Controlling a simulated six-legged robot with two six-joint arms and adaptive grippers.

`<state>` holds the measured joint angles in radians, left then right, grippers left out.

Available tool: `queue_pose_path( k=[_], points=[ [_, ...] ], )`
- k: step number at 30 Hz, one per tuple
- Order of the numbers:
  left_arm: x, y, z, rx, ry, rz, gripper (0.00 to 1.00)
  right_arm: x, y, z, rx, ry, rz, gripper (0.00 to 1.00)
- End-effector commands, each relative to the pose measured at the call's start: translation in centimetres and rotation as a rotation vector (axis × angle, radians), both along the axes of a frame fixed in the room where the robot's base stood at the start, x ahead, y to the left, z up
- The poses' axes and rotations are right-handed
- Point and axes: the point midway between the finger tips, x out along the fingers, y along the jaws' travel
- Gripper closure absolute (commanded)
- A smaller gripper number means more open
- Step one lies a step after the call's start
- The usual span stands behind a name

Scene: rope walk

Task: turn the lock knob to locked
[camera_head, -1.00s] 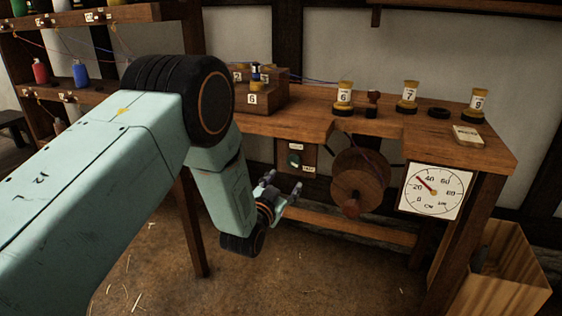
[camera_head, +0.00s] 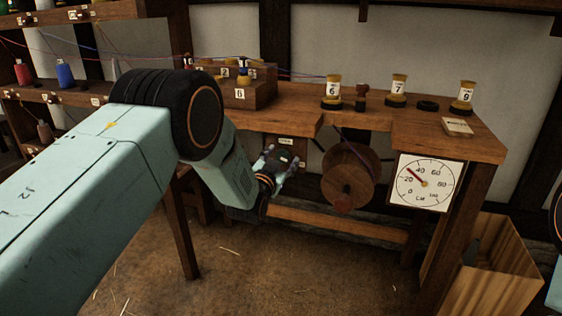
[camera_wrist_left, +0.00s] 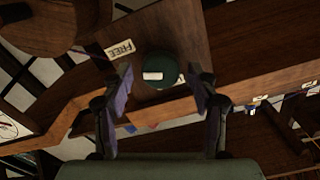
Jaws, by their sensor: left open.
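The lock knob (camera_wrist_left: 162,71) is a dark green round knob with a white bar, on a wooden plate (camera_wrist_left: 185,35) under the bench. A pale label (camera_wrist_left: 120,49) reading FREE sits beside it in the wrist view; the white bar does not point straight at this label. In the head view the knob (camera_head: 284,155) is partly hidden by my left gripper (camera_head: 277,164). My left gripper is open, its two fingers on either side of the knob in the wrist view (camera_wrist_left: 162,83). I see no clear contact. My right gripper is out of view.
A wooden reel (camera_head: 350,176) hangs right of the knob, with a white dial (camera_head: 423,183) further right. Numbered bobbins (camera_head: 333,92) stand on the bench (camera_head: 295,110). A wooden crate (camera_head: 480,262) stands at lower right. The floor in front is clear.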

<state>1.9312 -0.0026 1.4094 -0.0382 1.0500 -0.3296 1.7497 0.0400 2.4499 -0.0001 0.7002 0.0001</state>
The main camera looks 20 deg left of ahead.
Motion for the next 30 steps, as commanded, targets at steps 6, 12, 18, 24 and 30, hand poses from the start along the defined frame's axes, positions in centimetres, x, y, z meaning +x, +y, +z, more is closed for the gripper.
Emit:
queue_pose_path(
  k=[6, 12, 18, 24, 30],
  points=[
    [0.1, 0.1, 0.01, 0.0, 0.001, 0.001, 0.41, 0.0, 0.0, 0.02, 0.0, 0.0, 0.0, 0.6],
    [0.08, 0.09, 0.0, 0.0, 0.001, 0.001, 0.57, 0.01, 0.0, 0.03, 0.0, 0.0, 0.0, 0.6],
    [0.07, 0.1, -0.01, 0.0, 0.001, 0.001, 0.74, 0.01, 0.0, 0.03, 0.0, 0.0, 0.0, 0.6],
    [0.07, 0.09, 0.0, 0.0, 0.001, 0.001, 0.91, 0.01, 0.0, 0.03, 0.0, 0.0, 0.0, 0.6],
    [0.08, 0.09, 0.02, -0.009, 0.001, 0.001, 0.93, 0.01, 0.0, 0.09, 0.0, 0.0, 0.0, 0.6]
  ],
)
